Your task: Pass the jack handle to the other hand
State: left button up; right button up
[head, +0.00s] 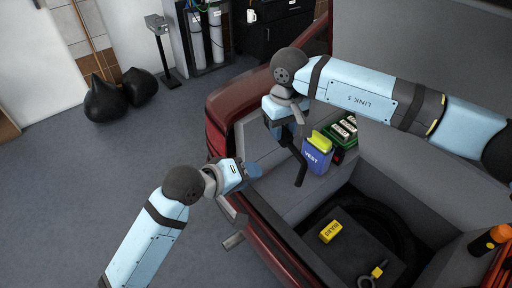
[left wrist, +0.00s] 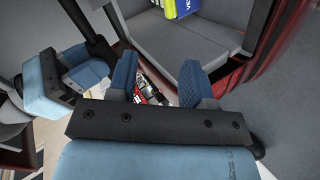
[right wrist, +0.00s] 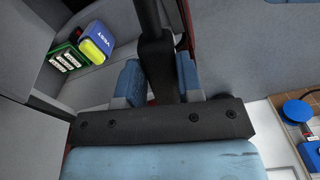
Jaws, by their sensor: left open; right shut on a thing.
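The jack handle (head: 300,172) is a dark rod. It hangs below my right gripper (head: 284,132), over the open car boot. In the right wrist view the jack handle (right wrist: 153,50) stands between the blue fingers of my right gripper (right wrist: 158,80), which is shut on it. My left gripper (head: 250,171) is lower and to the left, over the boot's edge, apart from the handle. In the left wrist view its fingers (left wrist: 160,80) are open with nothing between them. There the jack handle (left wrist: 82,25) shows at the upper left, beside my right gripper's fingers.
A blue vest pouch (head: 316,157) with a yellow top and a green case (head: 342,132) sit on the boot's ledge. An orange-capped item (head: 489,240) is at the right rim.

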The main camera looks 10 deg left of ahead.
pick_arm(q)
jog(key=n+g+h, duration=0.1)
jog(key=n+g, duration=0.1)
send_near(297, 156)
jog(key=a, duration=0.2)
jog(key=x, duration=0.7)
jog(key=d+x, duration=0.1)
jog(key=x, duration=0.3)
jog(key=shift+s+d+r, duration=0.1)
jog(key=shift+s+r, duration=0.2)
grip_shut()
pick_arm(e)
jog(key=o, duration=1.2)
jog(key=shift+c, duration=0.2)
jog(key=shift+r, duration=0.1)
